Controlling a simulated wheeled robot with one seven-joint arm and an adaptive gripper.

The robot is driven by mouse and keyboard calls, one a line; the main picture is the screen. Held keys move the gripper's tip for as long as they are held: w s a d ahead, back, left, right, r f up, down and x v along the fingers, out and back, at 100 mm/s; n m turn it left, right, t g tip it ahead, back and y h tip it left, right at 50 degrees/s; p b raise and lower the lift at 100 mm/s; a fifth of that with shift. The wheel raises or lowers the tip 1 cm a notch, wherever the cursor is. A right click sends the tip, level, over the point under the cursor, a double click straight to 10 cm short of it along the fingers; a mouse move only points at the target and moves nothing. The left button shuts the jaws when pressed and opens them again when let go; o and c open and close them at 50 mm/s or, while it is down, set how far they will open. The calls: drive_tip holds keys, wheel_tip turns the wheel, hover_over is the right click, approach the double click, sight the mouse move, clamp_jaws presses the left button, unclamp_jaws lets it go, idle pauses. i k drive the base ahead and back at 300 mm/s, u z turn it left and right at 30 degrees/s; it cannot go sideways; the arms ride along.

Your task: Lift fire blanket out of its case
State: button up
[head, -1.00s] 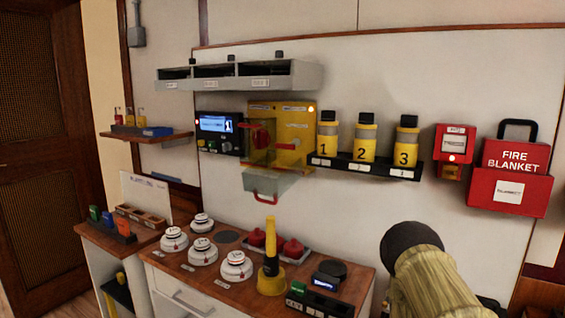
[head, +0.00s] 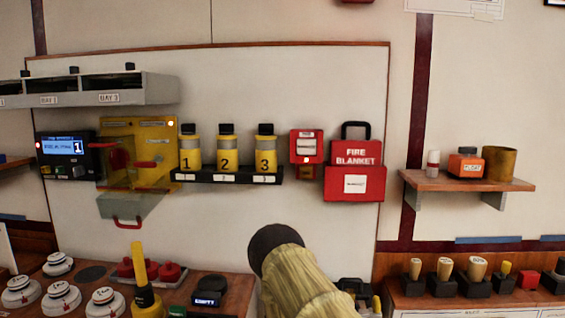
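The fire blanket (head: 356,153) is a red pack with white lettering and a black loop handle (head: 356,130) on top. It sits upright in its red wall case (head: 330,184), which covers its lower part and bears a white label. Both are on the white wall panel, right of centre in the head view. My arm shows at the bottom centre as a yellowish sleeve with a dark rounded end, below and left of the case and apart from it. My gripper's fingers cannot be made out.
A red call point (head: 306,146) is just left of the case. A shelf (head: 230,175) with three numbered yellow canisters is further left. A wooden shelf (head: 465,182) with small items juts out at right. Counters with detectors (head: 60,298) and stamp-like handled tools (head: 446,270) stand below.

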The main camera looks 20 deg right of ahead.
sight(366, 152)
drive_tip(key=u, duration=2.1)
drive_tip(key=k, duration=1.7)
drive_tip(key=z, duration=1.95)
